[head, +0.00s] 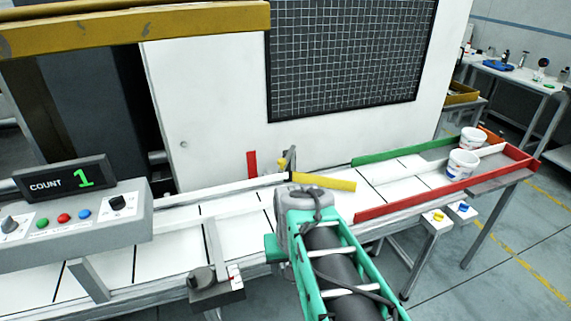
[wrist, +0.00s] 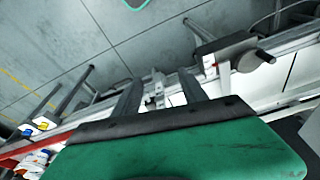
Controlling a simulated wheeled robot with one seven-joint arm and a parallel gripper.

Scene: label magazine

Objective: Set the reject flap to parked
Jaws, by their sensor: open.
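A yellow bar (head: 324,182), which looks like the reject flap, reaches out over the white belt from a pivot at the end of a white rail. A small grey upright with a yellow piece (head: 282,163) stands by that pivot; whether it is the flap's handle I cannot tell. A red upright plate (head: 252,164) stands to its left. My gripper (wrist: 160,78) is open, with two dark fingers apart and nothing between them in the wrist view. In the head view my arm hides the fingers; its wrist is in front of the belt, nearer than the yellow bar.
A black knob (head: 201,278) sits on a front bracket with a red-marked scale (head: 235,276). White tubs (head: 462,163) stand in the right lane between red (head: 440,190) and green (head: 400,151) rails. A control box (head: 75,215) with a count display of 1 is at left.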

